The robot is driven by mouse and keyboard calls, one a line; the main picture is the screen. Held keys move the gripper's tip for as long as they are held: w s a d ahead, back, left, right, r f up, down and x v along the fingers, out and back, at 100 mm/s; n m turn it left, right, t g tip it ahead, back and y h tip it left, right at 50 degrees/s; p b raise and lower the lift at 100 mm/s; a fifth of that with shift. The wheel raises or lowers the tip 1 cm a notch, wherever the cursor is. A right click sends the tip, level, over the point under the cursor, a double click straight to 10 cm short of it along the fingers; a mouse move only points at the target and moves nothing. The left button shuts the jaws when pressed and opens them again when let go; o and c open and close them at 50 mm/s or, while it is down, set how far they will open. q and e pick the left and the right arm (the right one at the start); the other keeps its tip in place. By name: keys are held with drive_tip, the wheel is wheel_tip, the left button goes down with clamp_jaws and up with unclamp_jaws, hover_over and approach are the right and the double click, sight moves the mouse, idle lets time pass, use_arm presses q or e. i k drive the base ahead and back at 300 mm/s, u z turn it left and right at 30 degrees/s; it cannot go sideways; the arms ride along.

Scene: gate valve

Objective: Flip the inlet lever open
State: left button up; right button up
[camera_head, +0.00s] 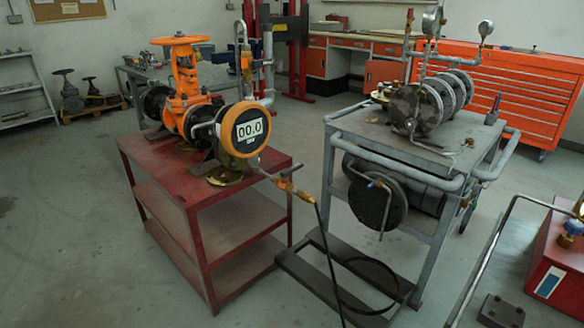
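An orange gate valve (184,85) with a handwheel on top stands on a red cart (202,187) at left centre. A thin pipe runs from the valve assembly to a small brass and orange fitting (287,186), where a black hose (322,235) hangs down to the floor. The inlet lever seems to be at this fitting, but it is too small to tell its position. Neither of my grippers is in view.
A grey trolley (400,150) carrying a dark cylinder stands right of the cart. A red box (557,262) with a blue-capped fitting and a bent metal pipe (480,262) are at lower right. An orange tool cabinet (500,85) lines the back. The floor at lower left is clear.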

sight(283, 174)
drive_tip(key=u, duration=0.25)
drive_tip(key=i, duration=1.9)
drive_tip(key=u, duration=0.5)
